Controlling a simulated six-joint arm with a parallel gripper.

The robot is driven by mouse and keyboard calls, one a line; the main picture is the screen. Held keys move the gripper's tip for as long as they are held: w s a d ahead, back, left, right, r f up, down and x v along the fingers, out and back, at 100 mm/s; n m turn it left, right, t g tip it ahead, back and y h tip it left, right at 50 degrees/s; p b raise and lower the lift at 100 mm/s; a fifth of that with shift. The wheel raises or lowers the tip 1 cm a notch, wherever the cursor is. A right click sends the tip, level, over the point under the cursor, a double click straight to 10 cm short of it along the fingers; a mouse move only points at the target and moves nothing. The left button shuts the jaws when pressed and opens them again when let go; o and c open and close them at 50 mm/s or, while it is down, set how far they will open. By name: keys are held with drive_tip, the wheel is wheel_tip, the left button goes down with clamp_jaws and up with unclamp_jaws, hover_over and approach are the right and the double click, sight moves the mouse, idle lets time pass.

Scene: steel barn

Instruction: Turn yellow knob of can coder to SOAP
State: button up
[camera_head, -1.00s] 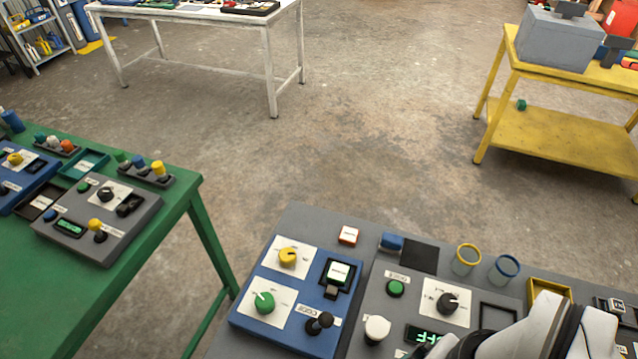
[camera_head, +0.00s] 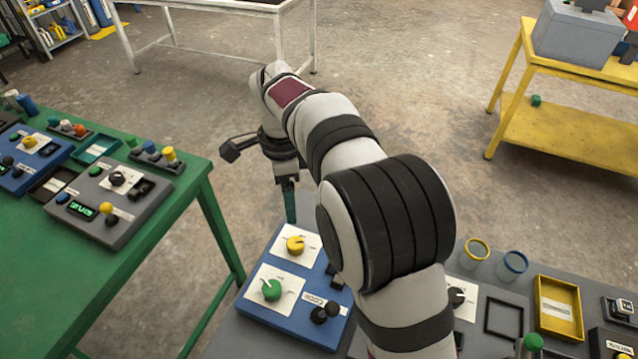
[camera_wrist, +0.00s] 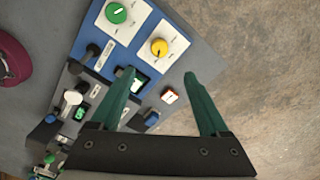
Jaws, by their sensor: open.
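The yellow knob (camera_head: 295,245) sits on a white dial plate on a blue panel (camera_head: 306,333) on the grey bench, which I take for the can coder. It also shows in the wrist view (camera_wrist: 159,47). The words around its dial are too small to read, so I cannot tell which one it points at. My gripper (camera_head: 289,205) hangs near the far side of the knob. In the wrist view its teal fingers (camera_wrist: 158,75) are spread apart with nothing between them, and the knob shows just beyond the fingertips, not touched.
A green knob (camera_head: 271,290) and a black joystick (camera_head: 325,312) share the blue panel. Yellow and blue rings (camera_head: 475,250) and a yellow tray (camera_head: 559,310) stand to the right. The green table (camera_head: 100,270) is left.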

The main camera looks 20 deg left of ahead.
sight(294, 242)
wheel_tip(294, 242, down, 15)
drive_tip(key=shift+f, duration=0.1)
drive_tip(key=shift+c, duration=0.3)
clamp_jaws()
